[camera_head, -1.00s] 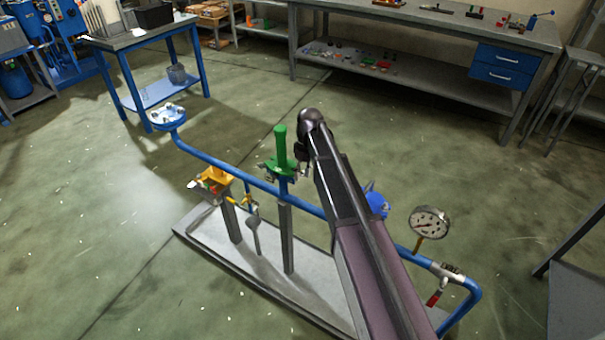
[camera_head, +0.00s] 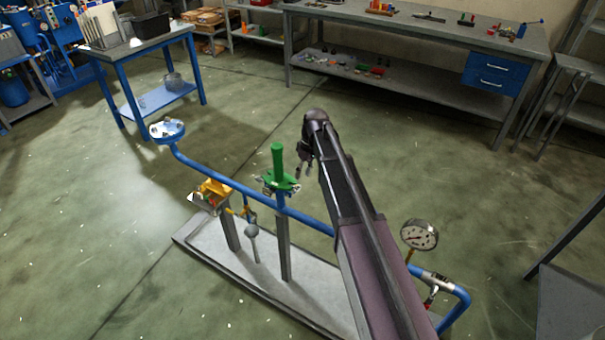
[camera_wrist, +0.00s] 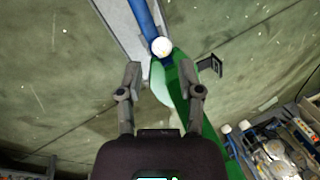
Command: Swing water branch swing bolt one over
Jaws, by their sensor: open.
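The blue pipe (camera_head: 225,180) runs across a grey stand and has an open round flange (camera_head: 167,130) at its upper left end. A green fitting with an upright cylinder (camera_head: 278,165) sits on the pipe; small metal parts show at its sides. I cannot tell which part is swing bolt one. My gripper (camera_head: 304,165) is open and empty, just right of the green fitting, fingers pointing down. In the wrist view, a green part (camera_wrist: 180,85), a white round end (camera_wrist: 162,46) and a dark bracket (camera_wrist: 210,65) lie beyond or between the fingers; contact is unclear.
A pressure gauge (camera_head: 419,235) is on the right. My arm hides the pipe's middle. A blue table (camera_head: 160,98) and a workbench (camera_head: 420,35) stand behind, with clear floor between.

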